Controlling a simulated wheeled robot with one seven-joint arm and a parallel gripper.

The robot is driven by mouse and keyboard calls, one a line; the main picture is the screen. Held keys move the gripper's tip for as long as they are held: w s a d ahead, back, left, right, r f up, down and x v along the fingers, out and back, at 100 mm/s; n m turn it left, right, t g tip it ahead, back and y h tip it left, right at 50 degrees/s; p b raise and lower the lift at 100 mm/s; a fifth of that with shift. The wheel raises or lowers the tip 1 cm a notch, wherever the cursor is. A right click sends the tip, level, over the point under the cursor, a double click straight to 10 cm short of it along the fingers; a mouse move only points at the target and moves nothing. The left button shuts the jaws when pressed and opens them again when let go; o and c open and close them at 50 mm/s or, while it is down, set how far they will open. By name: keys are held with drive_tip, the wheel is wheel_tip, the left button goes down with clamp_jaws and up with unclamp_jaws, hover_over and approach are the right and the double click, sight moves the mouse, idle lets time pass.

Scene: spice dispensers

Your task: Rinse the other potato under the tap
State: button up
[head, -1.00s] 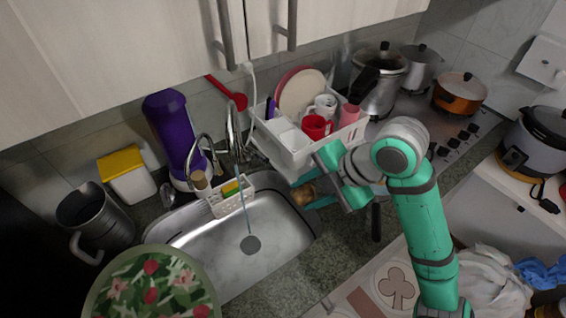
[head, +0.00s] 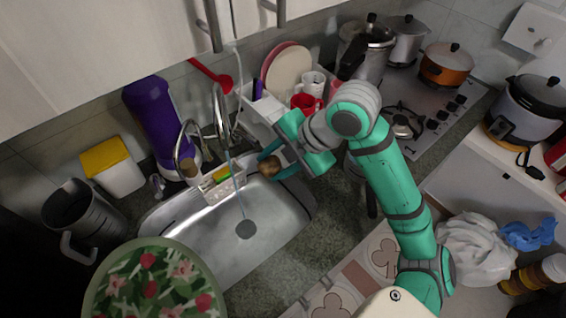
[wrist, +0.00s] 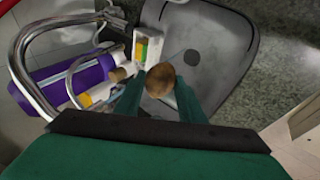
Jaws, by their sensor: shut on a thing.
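A brown potato (head: 269,167) is held between the teal fingers of my gripper (head: 272,165), which is shut on it. In the head view it is over the back right part of the metal sink (head: 280,222), right of the water stream. The potato also shows in the wrist view (wrist: 160,80), between the fingertips. The tap (head: 221,112) is a curved chrome spout at the back of the sink. A thin stream of water (head: 238,195) falls from it to the drain (head: 246,230). The potato is apart from the stream. No other potato shows.
A white caddy (head: 219,186) with a sponge sits at the sink's back edge, close to the potato. The dish rack (head: 262,125) stands behind my gripper. A purple bottle (head: 155,115) stands left of the tap. The sink basin is clear.

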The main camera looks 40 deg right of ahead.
drive_tip(key=w+a+f, duration=0.1)
drive_tip(key=w+a, duration=0.3)
drive_tip(key=w, duration=0.3)
drive_tip(key=shift+w+f, duration=0.15)
drive_tip(key=shift+f, duration=0.2)
drive_tip(key=shift+a, duration=0.1)
drive_tip(key=shift+d, duration=0.2)
idle(0.6)
drive_tip(key=shift+d, duration=0.4)
drive_tip(key=shift+a, duration=0.15)
drive_tip(key=shift+a, duration=0.45)
drive_tip(key=shift+d, duration=0.25)
drive_tip(key=shift+d, duration=0.35)
drive_tip(key=shift+s, duration=0.2)
